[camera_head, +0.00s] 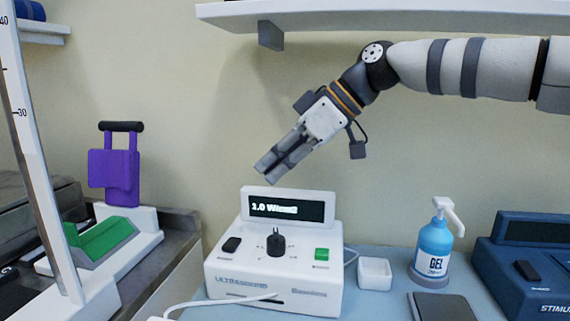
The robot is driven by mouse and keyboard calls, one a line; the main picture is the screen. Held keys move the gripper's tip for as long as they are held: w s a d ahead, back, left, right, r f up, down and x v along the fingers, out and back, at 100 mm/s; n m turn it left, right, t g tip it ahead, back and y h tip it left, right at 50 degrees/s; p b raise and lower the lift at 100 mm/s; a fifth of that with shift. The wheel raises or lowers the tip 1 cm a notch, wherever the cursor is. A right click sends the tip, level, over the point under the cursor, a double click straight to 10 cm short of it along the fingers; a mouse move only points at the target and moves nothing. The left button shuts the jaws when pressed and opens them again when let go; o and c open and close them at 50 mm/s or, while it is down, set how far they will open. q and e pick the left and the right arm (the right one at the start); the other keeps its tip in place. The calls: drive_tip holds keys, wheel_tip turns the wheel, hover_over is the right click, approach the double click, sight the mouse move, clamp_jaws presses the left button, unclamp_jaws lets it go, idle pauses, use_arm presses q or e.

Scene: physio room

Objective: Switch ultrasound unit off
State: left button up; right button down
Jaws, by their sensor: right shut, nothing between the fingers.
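The white ultrasound unit (272,281) stands on the blue tabletop. Its dark display (286,209) is lit and reads "1.0 W" followed by blurred characters. On its sloped top are a black rocker switch (231,245) at the left, a black knob (276,243) in the middle and a green button (322,254) at the right. My right gripper (266,173) comes in from the upper right, shut and empty. Its fingertips point down and left, in the picture just above the display, and look apart from the unit. My left gripper does not show.
A white cable (220,301) lies at the unit's front. A shelf (390,16) hangs above my arm. A white post (40,160) stands at left.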

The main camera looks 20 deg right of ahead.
drive_tip(key=s+d+r, duration=0.3)
drive_tip(key=s+d, duration=0.5)
drive_tip(key=d, duration=0.5)
drive_tip(key=shift+s+r, duration=0.25)
drive_tip(key=shift+s, duration=0.05)
